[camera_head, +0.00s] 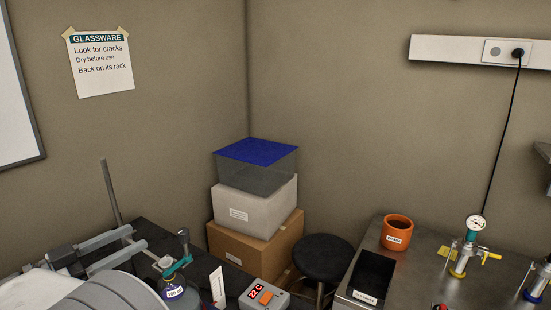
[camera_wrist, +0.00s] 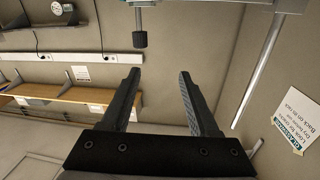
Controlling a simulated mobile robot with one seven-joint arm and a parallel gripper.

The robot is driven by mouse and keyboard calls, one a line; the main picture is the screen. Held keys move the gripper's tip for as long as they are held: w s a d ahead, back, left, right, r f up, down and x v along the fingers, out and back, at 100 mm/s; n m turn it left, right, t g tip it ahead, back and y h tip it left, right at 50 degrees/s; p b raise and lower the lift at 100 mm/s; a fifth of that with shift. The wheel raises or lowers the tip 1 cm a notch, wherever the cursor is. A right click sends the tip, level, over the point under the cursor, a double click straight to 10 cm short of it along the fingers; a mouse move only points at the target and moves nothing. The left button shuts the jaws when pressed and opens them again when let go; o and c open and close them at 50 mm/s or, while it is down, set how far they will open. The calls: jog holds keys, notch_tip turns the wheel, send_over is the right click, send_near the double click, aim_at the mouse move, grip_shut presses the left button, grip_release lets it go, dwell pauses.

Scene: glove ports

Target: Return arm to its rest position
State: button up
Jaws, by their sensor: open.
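My gripper (camera_wrist: 160,78) shows in the wrist view with its two dark fingers spread apart and nothing between them. It is open and empty. Beyond the fingertips is a tan wall, and a rod with a dark knob (camera_wrist: 140,39) hangs near the top of that view. The wrist view is tilted, with the glassware notice (camera_wrist: 291,122) turned on its side at the right. The gripper does not clearly show in the head view. Large pale rounded parts and grey bars fill the lower left there.
A dark bench at lower left holds a labelled bottle (camera_head: 174,287) and a digital-display box (camera_head: 265,296). Stacked boxes (camera_head: 245,245) fill the corner beside a black stool (camera_head: 323,258). The right metal bench (camera_head: 428,272) carries an orange pot (camera_head: 397,233) and a gauge fitting (camera_head: 474,226).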

jog(key=w+d+r+n+t+y, duration=0.1)
jog(key=w+d+r+t+y, duration=0.2)
jog(key=w+r, duration=0.5)
jog(key=w+d+r+n+t+y, duration=0.1)
jog(key=w+d+r+y, duration=0.35)
jog(key=w+r, duration=0.3)
jog(key=d+r+n+g+y, duration=0.3)
jog(key=d+r+n+y, duration=0.2)
jog(key=d+n+y, duration=0.5)
jog(key=s+d+f+m+g+h, duration=0.2)
jog(key=s+d+f+g, duration=0.3)
jog(key=s+d+f, duration=0.5)
jog(key=s+d+f+m+g+h, duration=0.2)
jog(key=s+d+f+g+h, duration=0.3)
jog(key=s+d+f, duration=0.6)
jog(key=s+d, duration=0.7)
jog(key=shift+s+d+f, duration=0.2)
jog(key=shift+d+f, duration=0.1)
jog(key=shift+d, duration=0.05)
jog(key=shift+h, duration=0.25)
